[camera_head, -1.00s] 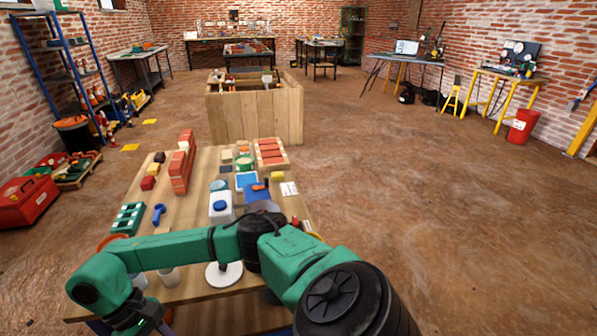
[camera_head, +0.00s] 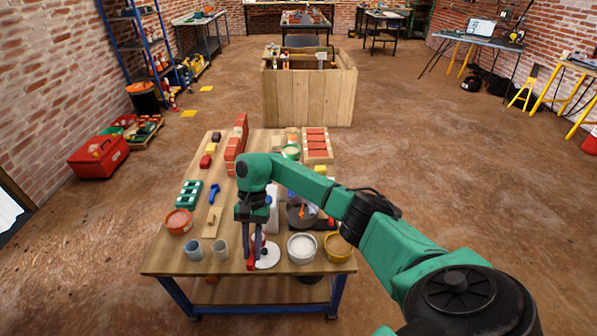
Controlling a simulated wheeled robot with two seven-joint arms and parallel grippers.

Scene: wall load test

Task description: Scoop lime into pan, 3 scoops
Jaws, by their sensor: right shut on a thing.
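My right gripper (camera_head: 251,262) reaches in from the right and points down over the front of the wooden table (camera_head: 225,290). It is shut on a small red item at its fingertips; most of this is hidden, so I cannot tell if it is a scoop. A white disc (camera_head: 268,257) lies just right of the fingers. A tub with pale, whitish contents (camera_head: 302,246), perhaps the lime, stands further right. A dark grey round pan (camera_head: 300,214) with something orange in it sits behind that tub. My left gripper is not in view.
Two grey cups (camera_head: 194,250) and an orange bowl (camera_head: 178,221) stand at the front left. A yellow-rimmed bucket (camera_head: 339,247) stands at the front right corner. A red brick stack (camera_head: 233,155) rises behind, near a tray of bricks (camera_head: 316,143).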

